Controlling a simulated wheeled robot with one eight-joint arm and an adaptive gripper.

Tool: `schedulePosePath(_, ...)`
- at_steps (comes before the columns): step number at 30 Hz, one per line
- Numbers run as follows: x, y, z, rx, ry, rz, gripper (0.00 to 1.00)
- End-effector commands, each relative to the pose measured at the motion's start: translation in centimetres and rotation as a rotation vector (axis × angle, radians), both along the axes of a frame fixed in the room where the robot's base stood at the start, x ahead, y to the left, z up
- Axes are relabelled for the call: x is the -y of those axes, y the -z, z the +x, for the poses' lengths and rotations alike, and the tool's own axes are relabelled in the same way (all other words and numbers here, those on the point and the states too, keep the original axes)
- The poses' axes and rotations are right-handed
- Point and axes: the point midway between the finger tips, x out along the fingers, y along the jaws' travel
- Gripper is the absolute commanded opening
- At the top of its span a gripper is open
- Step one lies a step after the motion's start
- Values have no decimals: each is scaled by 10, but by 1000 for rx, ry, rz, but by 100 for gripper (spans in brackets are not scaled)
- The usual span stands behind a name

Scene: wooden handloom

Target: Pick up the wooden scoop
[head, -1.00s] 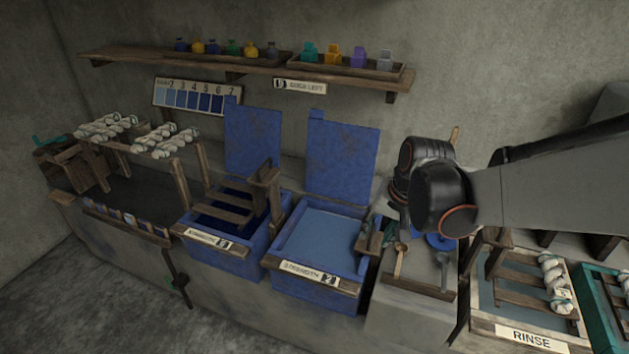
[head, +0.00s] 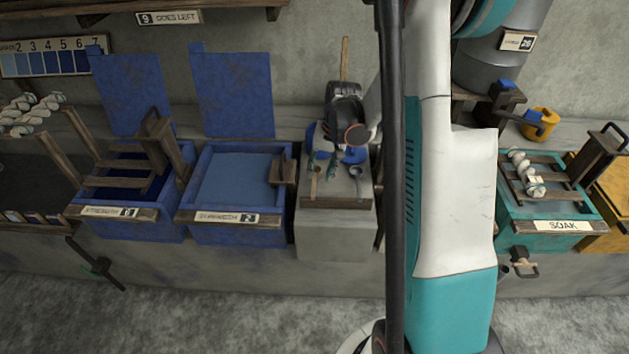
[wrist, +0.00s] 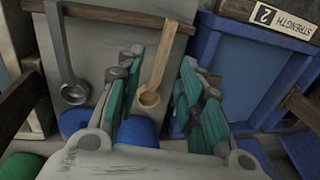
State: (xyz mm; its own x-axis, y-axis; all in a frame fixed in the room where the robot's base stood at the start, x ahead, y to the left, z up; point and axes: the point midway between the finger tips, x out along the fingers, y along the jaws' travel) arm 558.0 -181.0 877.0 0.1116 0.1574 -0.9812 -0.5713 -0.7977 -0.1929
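In the wrist view the scoop's round bowl (wrist: 150,96) and straight handle show between my fingers. My gripper (wrist: 162,65) is open, with one green-padded finger on each side of the scoop. I see no contact; the exact gap in depth is hard to tell. In the head view my gripper (head: 321,165) is small and dark, just above the scoop.
The blue vat marked 2 (head: 235,180) stands to the left. A teal soak vat (head: 545,205) is at the right.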

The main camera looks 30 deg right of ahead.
Motion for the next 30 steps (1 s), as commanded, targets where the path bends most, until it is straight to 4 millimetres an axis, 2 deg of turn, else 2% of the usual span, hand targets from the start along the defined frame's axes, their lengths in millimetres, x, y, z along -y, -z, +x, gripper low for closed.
schedulePosePath(1, -2, 13, 2, 0, -1, 0, 35)
schedulePosePath(3, -4, 23, 3, 0, -1, 0, 35)
schedulePosePath(14, -10, 46, 5, 0, 0, 0, 35)
schedulePosePath(22, -20, 82, 7, 0, -1, 0, 35)
schedulePosePath(25, -21, 89, 8, 1, -1, -1, 35)
schedulePosePath(30, -21, 88, 8, 1, 0, -1, 35)
